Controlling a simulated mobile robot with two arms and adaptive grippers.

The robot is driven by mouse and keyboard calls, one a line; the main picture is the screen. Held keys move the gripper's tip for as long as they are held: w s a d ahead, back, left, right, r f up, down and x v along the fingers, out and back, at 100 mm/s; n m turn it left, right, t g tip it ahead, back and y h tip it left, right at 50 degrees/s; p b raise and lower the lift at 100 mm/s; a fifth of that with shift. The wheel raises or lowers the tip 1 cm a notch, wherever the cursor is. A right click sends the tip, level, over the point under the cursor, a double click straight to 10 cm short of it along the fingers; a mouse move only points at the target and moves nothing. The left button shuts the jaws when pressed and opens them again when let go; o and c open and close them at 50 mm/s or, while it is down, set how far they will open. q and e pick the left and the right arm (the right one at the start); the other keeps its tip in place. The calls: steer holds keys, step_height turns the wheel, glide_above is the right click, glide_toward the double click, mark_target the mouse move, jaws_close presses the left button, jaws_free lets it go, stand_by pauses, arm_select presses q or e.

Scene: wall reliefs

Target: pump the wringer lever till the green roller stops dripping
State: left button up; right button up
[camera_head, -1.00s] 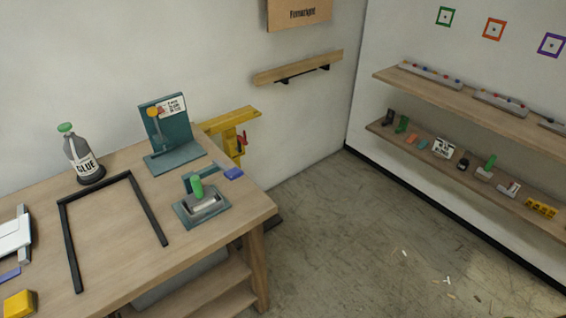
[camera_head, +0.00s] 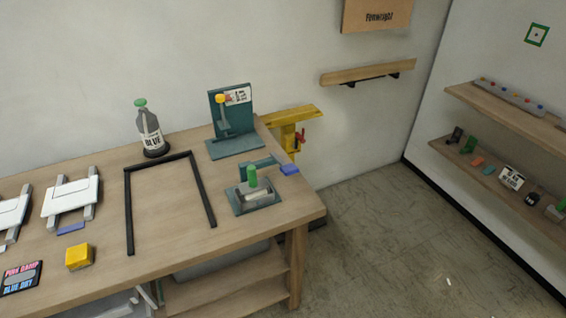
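The wringer (camera_head: 254,195) stands near the right end of the workbench. It has a teal base, a pale tray and an upright green roller (camera_head: 252,176). A teal lever arm (camera_head: 262,162) reaches right from it to a blue end piece (camera_head: 289,169). I cannot tell whether that arm is the pump lever. Drips are too small to make out. Neither of my grippers is in view.
The wooden workbench (camera_head: 185,240) holds a black frame (camera_head: 129,215), glue bottle (camera_head: 150,135), teal stand with a yellow-knobbed lever (camera_head: 222,115), yellow block (camera_head: 79,256) and white trays (camera_head: 70,197). Yellow clamp (camera_head: 290,125) sits behind. Floor at right is mostly clear.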

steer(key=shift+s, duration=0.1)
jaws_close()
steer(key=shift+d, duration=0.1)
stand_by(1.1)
